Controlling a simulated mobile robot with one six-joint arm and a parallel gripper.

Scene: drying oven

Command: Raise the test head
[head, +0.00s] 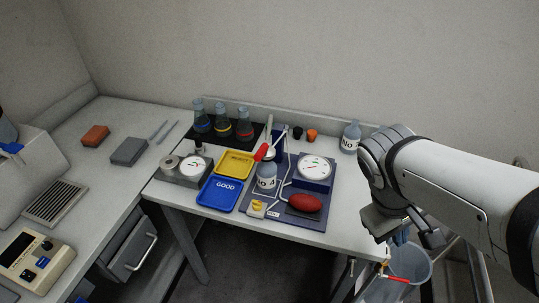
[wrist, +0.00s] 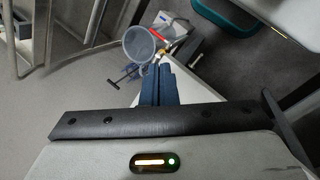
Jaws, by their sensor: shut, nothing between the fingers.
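On the bench in the head view stands a dark blue test stand with an upright column (head: 278,143). A red-ended lever (head: 263,152) slants beside the column's top. A bottle marked 4 (head: 266,183) stands on the stand's base, below the lever. I cannot clearly tell the test head from the other parts around the column. A round white dial (head: 314,168) sits on a blue block to the right. My gripper is off the bench's right side, well away from the stand; in the wrist view its dark fingers (wrist: 157,85) are together and empty.
A yellow tray (head: 236,163) and a blue GOOD tray (head: 219,194) lie left of the stand. Flasks on a black mat (head: 202,143) stand behind. A red oval object (head: 304,203) lies in front of the dial. A bucket (head: 410,268) stands below the bench's right end.

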